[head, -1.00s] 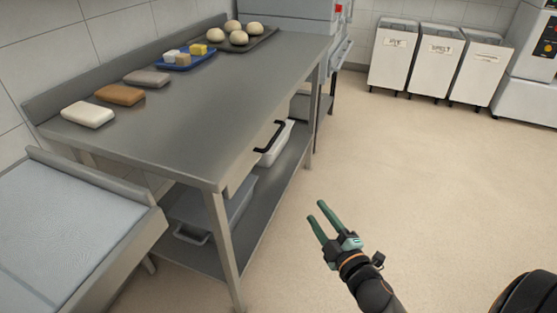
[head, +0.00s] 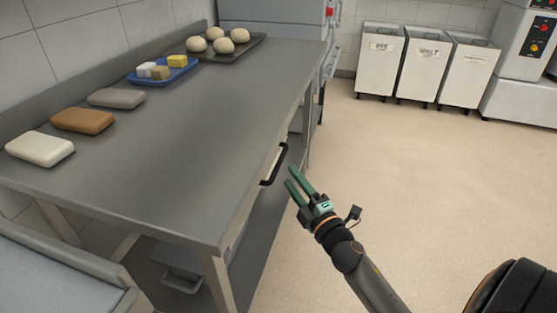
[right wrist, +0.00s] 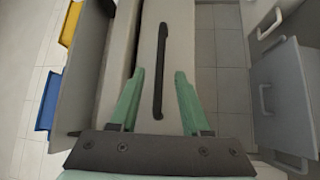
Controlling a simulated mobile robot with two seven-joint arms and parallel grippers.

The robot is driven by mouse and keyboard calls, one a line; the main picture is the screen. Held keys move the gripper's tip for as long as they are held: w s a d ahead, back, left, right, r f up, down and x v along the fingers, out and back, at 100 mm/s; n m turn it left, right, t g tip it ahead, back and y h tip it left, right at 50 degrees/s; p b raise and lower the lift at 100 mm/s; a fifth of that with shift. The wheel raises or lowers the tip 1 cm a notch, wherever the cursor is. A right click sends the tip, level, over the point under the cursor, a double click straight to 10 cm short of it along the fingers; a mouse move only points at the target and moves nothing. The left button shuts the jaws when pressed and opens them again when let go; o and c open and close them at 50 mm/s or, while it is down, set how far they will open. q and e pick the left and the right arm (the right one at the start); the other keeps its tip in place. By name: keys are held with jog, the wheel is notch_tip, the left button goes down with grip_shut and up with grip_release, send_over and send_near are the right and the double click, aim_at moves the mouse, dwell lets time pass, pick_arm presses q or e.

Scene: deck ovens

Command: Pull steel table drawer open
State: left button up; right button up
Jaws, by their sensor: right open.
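The steel table (head: 190,130) fills the left and middle of the head view. Its drawer is under the top, with a black bar handle (head: 274,165) on the front; the drawer looks shut. My right gripper (head: 294,180) has green fingers, open and empty, just in front of the handle and slightly right of it. In the right wrist view the handle (right wrist: 161,70) runs lengthwise between the open fingers (right wrist: 158,100), on the pale drawer front (right wrist: 180,50). I cannot tell whether the fingers touch it. My left gripper is not in view.
On the table lie several bags or blocks (head: 82,120), a blue tray (head: 140,80) and a dark tray with dough balls (head: 258,42). A lower shelf holds a container (head: 180,284). White bins (head: 425,65) stand at the back. The floor (head: 400,150) right of the table is open.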

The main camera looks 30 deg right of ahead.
aim_at(279, 160)
jog(key=w, duration=0.5)
jog(key=w+r, duration=0.1)
jog(key=w, duration=0.1)
jog(key=shift+w+d, duration=0.2)
jog(key=shift+d, duration=0.1)
grip_shut()
dwell(1.1)
